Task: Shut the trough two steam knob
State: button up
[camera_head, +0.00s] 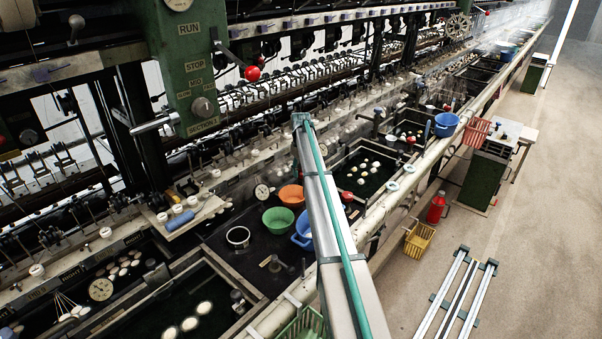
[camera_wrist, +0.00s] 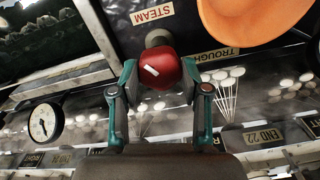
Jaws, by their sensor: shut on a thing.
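The steam knob (camera_wrist: 152,69) is red and round with a white mark on its face. It sits in the middle of the wrist view, on a dark panel beside a STEAM label (camera_wrist: 152,14). My gripper (camera_wrist: 158,78) has its two teal fingers on either side of the knob, shut on it. A TROUGH label (camera_wrist: 217,55) is to the right of the knob; any number on it is hidden or unreadable. In the head view my arm hides the gripper, and a small red thing (camera_head: 347,196) shows just right of the arm.
An orange bowl (camera_wrist: 262,20) lies close to the right of the knob. A round gauge (camera_wrist: 43,122) is at the left. In the head view a green bowl (camera_head: 278,220) and a blue bowl (camera_head: 303,235) stand near my arm. The floor aisle at the right is mostly open.

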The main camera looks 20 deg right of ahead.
jog(key=m+b, duration=0.2)
jog(key=m, duration=0.4)
jog(key=shift+m, duration=0.4)
dwell(0.3)
jog(key=o, duration=1.1)
jog(key=shift+o, duration=0.2)
jog(key=shift+r, duration=0.1)
notch_tip(320, 180, up, 12)
